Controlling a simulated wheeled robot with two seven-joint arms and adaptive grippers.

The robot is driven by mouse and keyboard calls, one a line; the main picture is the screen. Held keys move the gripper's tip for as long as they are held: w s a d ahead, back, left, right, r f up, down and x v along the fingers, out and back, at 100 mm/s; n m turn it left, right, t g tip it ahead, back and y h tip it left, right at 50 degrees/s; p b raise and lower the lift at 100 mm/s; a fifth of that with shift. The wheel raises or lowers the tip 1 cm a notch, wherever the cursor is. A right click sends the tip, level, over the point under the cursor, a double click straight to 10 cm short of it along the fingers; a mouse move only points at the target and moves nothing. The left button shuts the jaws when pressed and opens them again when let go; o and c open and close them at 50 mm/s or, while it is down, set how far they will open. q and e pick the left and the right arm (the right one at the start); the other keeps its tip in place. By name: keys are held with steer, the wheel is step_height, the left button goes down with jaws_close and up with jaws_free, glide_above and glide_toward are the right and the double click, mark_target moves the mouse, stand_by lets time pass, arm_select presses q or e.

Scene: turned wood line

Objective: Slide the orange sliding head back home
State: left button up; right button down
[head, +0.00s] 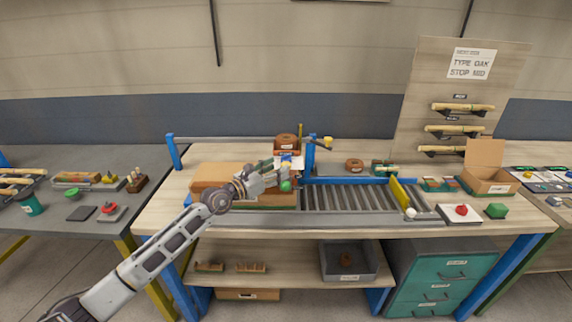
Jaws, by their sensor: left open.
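The orange sliding head (288,153) shows as a small orange part at the blue-posted frame, left of the right post (310,157). A brown block sits just above or behind it, and my gripper partly covers the area below. My left gripper (282,178) is open, in front of and just below the head, near a green round knob (286,186). I cannot tell whether the fingers touch anything. My right gripper is out of view.
A grey rail (235,138) runs between the two blue posts. A roller conveyor (350,197) with a yellow bar (401,194) lies to the right. A red button (461,210) and an open cardboard box (487,180) stand at the bench's right end.

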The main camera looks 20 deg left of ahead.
mark_target(286, 163)
arm_select(q)
steer(key=shift+x, duration=2.55)
jaws_close()
